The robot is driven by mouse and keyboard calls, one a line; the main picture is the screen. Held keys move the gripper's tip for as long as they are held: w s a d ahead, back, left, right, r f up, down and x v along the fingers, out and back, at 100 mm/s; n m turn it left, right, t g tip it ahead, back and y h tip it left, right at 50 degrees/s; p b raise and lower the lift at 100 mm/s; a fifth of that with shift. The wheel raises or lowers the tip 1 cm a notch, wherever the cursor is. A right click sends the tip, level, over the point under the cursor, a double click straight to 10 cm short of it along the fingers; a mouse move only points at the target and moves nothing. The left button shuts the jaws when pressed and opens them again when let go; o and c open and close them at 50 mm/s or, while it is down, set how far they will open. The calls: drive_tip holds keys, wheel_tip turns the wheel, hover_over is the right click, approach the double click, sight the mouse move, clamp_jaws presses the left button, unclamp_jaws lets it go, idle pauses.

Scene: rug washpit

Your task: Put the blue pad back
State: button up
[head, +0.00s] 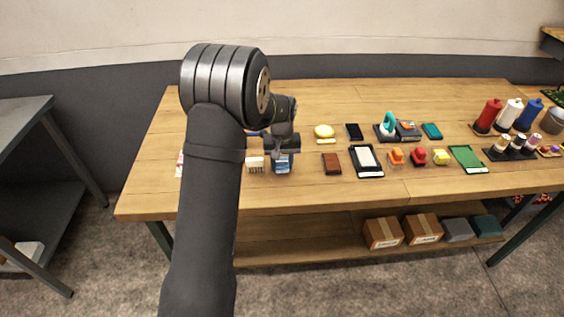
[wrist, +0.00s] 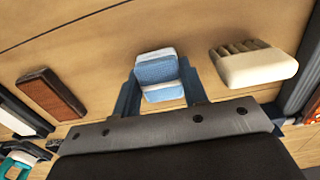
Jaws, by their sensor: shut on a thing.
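The blue pad (wrist: 158,72), a small block with blue and pale whitish bands, sits between the two fingers of my gripper (wrist: 160,88) in the wrist view. My gripper is shut on it. In the head view the pad (head: 282,167) shows just below my gripper (head: 282,157), near the front of the wooden table (head: 300,198). I cannot tell whether the pad touches the tabletop or hangs slightly above it. My arm hides part of the table's left side.
A cream brush (wrist: 255,68) lies close on one side of the pad, and a brown block (wrist: 52,91) on the other. Farther right stand a black-framed white pad (head: 366,160), orange, red and yellow items, a green board (head: 467,158) and bottles.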

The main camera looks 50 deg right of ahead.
sight(282, 162)
drive_tip(key=shift+f, duration=0.1)
drive_tip(key=o, duration=0.9)
wheel_tip(282, 162, up, 12)
drive_tip(key=shift+r, duration=0.15)
